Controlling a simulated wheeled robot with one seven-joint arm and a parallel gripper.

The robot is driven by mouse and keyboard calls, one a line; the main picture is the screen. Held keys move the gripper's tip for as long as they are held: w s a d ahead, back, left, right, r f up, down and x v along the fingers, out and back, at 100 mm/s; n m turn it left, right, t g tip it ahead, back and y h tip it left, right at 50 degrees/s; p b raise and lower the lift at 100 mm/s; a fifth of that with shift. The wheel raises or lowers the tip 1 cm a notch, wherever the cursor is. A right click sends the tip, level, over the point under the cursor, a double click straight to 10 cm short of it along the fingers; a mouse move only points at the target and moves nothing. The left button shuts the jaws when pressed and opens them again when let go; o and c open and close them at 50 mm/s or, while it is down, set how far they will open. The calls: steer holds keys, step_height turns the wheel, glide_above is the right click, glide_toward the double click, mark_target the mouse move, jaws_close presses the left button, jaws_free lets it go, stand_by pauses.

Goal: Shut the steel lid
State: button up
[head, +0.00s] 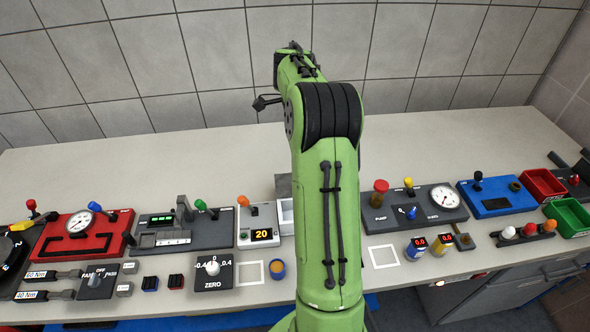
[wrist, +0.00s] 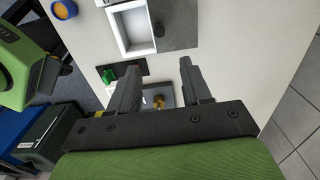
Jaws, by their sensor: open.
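A white open-topped box (wrist: 128,28) shows at the top of the wrist view, with its inside visible. A flat grey panel (wrist: 182,22), which looks like the steel lid, lies beside its right edge, with a small dark knob (wrist: 158,30) near that edge. The lid is off the opening. In the head view my arm hides most of this; only part of the white box (head: 287,214) and a grey panel (head: 283,186) behind it show. My gripper (wrist: 159,64) is open and empty, its fingers apart and short of the box in the wrist picture.
Below the box in the wrist view are a green knob (wrist: 108,76) on a dark plate and a device with a brass part (wrist: 158,102) between the fingers. In the head view, several control panels line the counter's front, including a red gauge panel (head: 112,222). The counter's rear (head: 160,155) is clear.

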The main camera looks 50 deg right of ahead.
steer(key=f, duration=0.5)
steer(key=f+b, duration=0.1)
steer(key=f, duration=0.9)
steer(key=shift+w+a+f, duration=0.2)
steer(key=shift+a+f, duration=0.05)
steer(key=shift+f, duration=0.15)
jaws_close()
